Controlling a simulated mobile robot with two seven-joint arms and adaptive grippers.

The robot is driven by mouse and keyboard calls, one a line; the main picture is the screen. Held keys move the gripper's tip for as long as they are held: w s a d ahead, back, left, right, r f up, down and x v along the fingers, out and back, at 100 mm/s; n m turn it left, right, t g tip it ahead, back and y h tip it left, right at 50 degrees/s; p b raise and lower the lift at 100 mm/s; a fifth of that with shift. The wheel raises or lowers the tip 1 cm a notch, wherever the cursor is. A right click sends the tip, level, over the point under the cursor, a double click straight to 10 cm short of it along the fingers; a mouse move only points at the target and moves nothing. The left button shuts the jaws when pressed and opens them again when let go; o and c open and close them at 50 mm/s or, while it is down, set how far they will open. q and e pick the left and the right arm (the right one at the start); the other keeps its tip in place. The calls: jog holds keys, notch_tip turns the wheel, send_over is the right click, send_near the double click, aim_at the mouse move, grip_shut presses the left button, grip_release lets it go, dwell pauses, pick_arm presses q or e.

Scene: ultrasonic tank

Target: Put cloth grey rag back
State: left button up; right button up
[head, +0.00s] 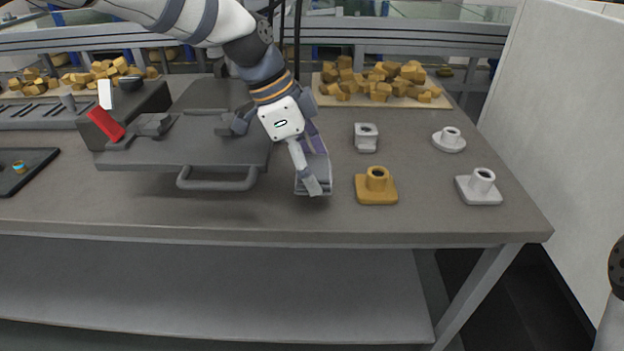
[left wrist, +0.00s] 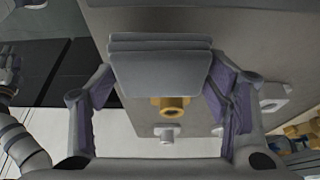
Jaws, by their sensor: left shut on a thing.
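The grey rag (head: 322,178) is a folded, layered piece of cloth. In the left wrist view the rag (left wrist: 160,72) spans the space between the finger pads. My left gripper (head: 310,170) is shut on it and points down over the table, right of the dark grey tank lid. The left wrist view shows both fingers of the left gripper (left wrist: 162,100) at the rag's sides. I cannot tell whether the rag touches the tabletop.
A yellow flanged part (head: 376,187) stands just right of the rag. A board (head: 330,100) of yellow blocks lies behind. The front tabletop is clear.

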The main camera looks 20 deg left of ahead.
pick_arm(q)
jog(key=shift+w+a+f, duration=0.15)
jog(key=shift+f, duration=0.75)
jog(key=shift+w+a+f, duration=0.15)
jog(key=shift+f, duration=0.75)
jog(key=shift+f, duration=0.1)
jog(key=shift+f, duration=0.15)
jog(key=o, duration=1.1)
jog(key=shift+r, duration=0.5)
jog(key=v, duration=1.1)
jog(key=shift+a+r, duration=0.2)
jog(key=shift+a, duration=0.05)
